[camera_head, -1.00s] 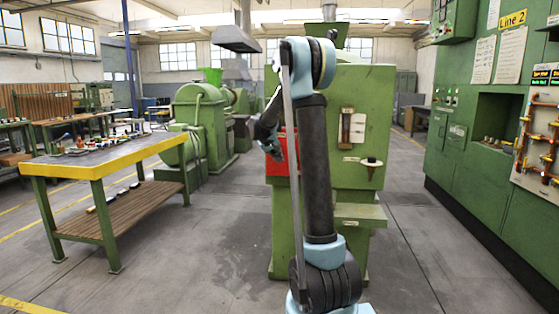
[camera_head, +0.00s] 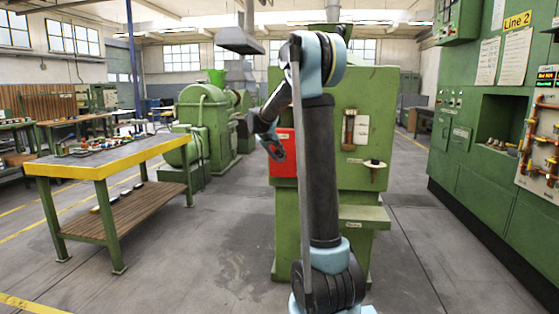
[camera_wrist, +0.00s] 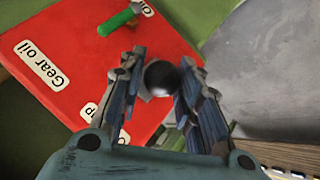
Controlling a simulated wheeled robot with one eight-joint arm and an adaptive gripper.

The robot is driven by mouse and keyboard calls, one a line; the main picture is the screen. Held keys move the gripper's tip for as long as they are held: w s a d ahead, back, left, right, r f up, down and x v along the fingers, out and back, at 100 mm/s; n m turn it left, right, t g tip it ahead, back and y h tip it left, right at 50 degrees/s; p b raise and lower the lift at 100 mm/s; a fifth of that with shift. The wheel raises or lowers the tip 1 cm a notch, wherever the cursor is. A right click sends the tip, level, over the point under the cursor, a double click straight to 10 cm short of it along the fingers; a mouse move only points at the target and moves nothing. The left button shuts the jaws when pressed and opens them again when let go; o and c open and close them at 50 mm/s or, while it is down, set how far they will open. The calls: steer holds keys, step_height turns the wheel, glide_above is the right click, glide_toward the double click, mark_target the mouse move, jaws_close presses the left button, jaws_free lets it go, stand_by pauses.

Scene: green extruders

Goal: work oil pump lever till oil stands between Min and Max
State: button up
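The red oil unit (camera_head: 283,168) is on the left side of the green machine, partly hidden by my arm. In the wrist view its red face (camera_wrist: 90,50) carries a "Gear oil" label and a green handle (camera_wrist: 119,19). A dark round knob (camera_wrist: 162,77), seen end-on, is between the fingertips of my gripper (camera_wrist: 160,84). The fingers are apart, one on each side of the knob; I cannot tell whether they touch it. In the head view my gripper (camera_head: 274,150) is in front of the red unit. A sight glass (camera_head: 348,130) is on the machine front; its level is unreadable.
The green machine (camera_head: 365,100) stands behind my arm, with a low step at its front. A workbench (camera_head: 110,161) with a yellow edge is at left. Green control cabinets (camera_head: 470,160) line the right.

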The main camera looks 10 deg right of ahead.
steer(key=v, duration=0.7)
